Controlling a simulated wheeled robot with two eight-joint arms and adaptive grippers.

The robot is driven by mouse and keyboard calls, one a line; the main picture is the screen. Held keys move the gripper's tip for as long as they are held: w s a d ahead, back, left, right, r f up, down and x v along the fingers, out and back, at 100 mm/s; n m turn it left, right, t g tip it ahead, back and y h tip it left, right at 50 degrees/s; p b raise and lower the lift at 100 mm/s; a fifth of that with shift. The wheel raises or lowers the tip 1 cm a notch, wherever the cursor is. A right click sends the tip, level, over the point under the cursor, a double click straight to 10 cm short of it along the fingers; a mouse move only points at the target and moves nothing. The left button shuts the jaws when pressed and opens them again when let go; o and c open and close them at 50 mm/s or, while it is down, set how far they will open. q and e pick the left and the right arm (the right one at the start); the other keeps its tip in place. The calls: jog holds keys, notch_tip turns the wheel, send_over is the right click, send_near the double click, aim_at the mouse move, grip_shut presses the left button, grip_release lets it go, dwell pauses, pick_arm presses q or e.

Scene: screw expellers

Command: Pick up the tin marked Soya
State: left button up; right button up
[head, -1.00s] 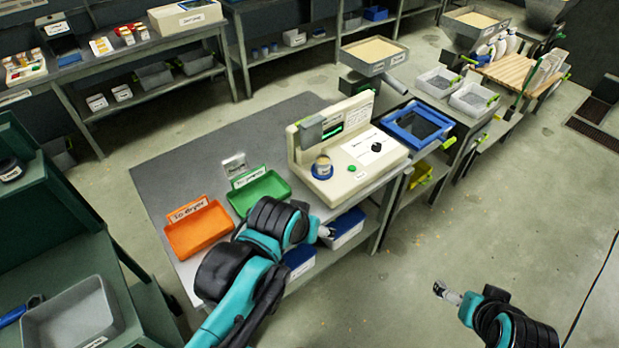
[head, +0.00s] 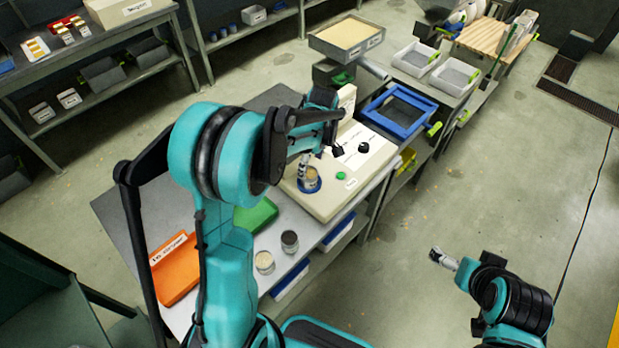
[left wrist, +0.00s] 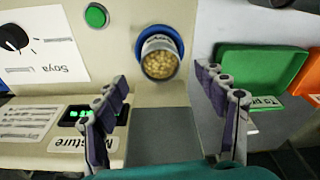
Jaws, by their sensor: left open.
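A tin (head: 311,176) of pale round beans stands in the blue ring on the cream meter (head: 325,200). In the left wrist view the tin (left wrist: 160,60) shows its open top and part of a white label whose word I cannot read. "Soya" is printed on the meter's white panel (left wrist: 45,50). My left gripper (head: 320,158) is over the meter, close to the tin. In the left wrist view its open fingers (left wrist: 163,82) are spread to either side below the tin, with nothing between them. My right gripper (head: 437,255) is over the floor, away from the bench.
Two more tins, one with pale contents (head: 264,262) and one with dark contents (head: 289,241), stand on the bench front. An orange tray (head: 175,270) and a green tray (head: 256,216) lie to the left. A blue-framed sieve (head: 400,110) is right of the meter.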

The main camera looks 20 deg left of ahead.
aim_at(310, 172)
pick_arm(q)
jog(key=f, duration=0.2)
jog(key=f+b, duration=0.2)
jog(key=f, duration=0.1)
jog(key=shift+a+f, duration=0.25)
jog(key=shift+f, duration=0.45)
jog(key=shift+r, duration=0.1)
jog(key=c, duration=1.3)
